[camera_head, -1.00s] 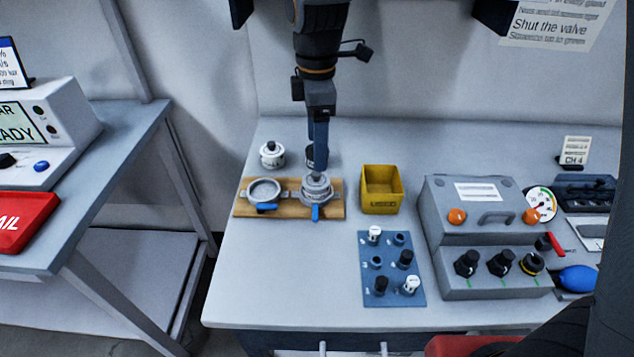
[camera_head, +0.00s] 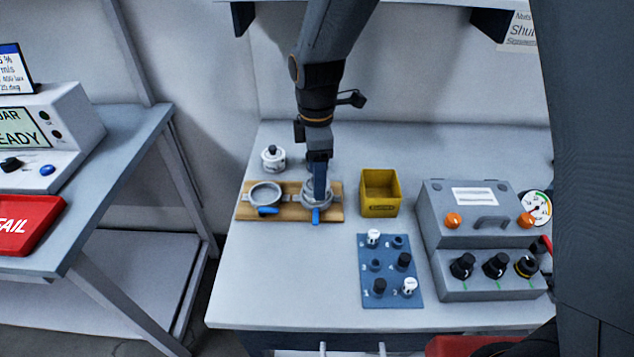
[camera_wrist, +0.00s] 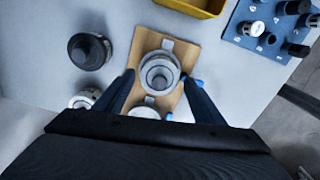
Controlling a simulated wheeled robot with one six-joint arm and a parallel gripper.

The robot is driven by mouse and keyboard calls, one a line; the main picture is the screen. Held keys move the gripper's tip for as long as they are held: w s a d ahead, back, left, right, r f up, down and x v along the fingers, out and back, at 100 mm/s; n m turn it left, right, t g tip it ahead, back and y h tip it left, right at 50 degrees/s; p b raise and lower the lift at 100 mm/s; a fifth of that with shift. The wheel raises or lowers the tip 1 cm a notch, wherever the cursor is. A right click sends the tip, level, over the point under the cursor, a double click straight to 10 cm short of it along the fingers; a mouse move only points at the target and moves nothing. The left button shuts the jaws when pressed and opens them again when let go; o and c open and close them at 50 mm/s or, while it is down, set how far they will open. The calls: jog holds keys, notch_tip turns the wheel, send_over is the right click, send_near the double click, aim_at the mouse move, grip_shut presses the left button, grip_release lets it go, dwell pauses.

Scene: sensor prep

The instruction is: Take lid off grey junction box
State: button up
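A grey round junction box (camera_head: 316,203) with a knobbed lid sits at the right end of a wooden board (camera_head: 292,214), a blue lever at its front. In the wrist view the lid's round knob (camera_wrist: 160,76) shows in the middle. My gripper (camera_head: 320,192) is right over this box, pointing down. In the wrist view my gripper (camera_wrist: 158,82) is open, one finger on each side of the lid. I cannot tell whether the fingers touch it. A second grey round housing (camera_head: 265,193) with an open-looking top and blue lever stands at the board's left end.
A yellow bin (camera_head: 380,206) stands right of the board. A blue panel with several knobs (camera_head: 391,270) lies in front of it. A grey control case (camera_head: 480,210) is further right. A white jar (camera_head: 273,159) and a dark-topped one (camera_wrist: 88,51) stand behind the board. The front left bench is clear.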

jog(key=c, duration=0.8)
